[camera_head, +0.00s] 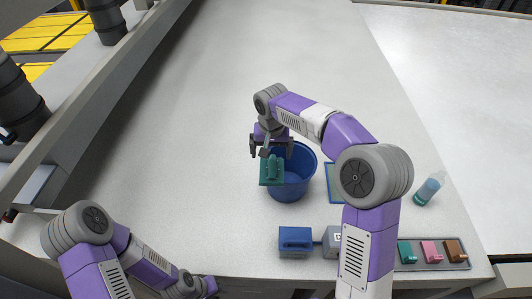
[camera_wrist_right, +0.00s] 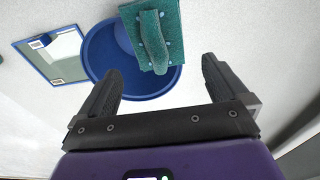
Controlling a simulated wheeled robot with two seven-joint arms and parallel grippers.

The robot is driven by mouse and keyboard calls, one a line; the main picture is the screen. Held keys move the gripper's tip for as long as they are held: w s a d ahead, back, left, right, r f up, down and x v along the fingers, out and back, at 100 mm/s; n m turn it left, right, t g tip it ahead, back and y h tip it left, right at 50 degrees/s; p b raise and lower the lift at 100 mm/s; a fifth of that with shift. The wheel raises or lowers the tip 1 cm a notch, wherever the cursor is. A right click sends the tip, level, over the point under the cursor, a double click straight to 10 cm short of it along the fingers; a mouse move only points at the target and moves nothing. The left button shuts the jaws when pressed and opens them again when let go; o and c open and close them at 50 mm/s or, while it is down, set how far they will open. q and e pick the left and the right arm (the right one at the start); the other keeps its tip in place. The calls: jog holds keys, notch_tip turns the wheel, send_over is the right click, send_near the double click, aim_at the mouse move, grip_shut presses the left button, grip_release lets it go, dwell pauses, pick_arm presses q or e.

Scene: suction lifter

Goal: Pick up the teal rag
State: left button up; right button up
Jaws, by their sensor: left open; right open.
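The teal rag (camera_head: 270,173) is a flat, speckled square with a raised ridge along its middle. It lies over the rim of the blue bucket (camera_head: 290,191), and also shows in the right wrist view (camera_wrist_right: 173,55). My right gripper (camera_head: 270,150) is open and empty close to the rag in the head view. In the wrist view the rag is beyond the open fingertips (camera_wrist_right: 160,80), apart from them. My left gripper (camera_head: 208,286) is low at the bottom edge of the head view, away from the rag, its fingers hard to make out.
A blue-framed panel (camera_wrist_right: 58,55) lies beside the bucket. A tray (camera_head: 458,266) with teal, pink and brown pieces is at front right. A bottle (camera_head: 428,189) and a blue box (camera_head: 295,239) are nearby. The white table is clear behind the bucket.

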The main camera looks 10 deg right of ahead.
aim_at(272, 165)
jog(key=shift+f, duration=0.25)
jog(key=shift+s+f, duration=0.65)
jog(key=shift+s, duration=0.1)
jog(key=f, duration=0.2)
jog(key=w+f+p, duration=0.1)
jog(key=f, duration=0.1)
jog(key=shift+d, duration=0.15)
jog(key=shift+w+f, duration=0.15)
jog(key=shift+f, duration=0.2)
pick_arm(q)
jog(key=shift+s+r, duration=0.55)
jog(key=shift+r, duration=0.2)
pick_arm(e)
jog(key=shift+f, duration=0.1)
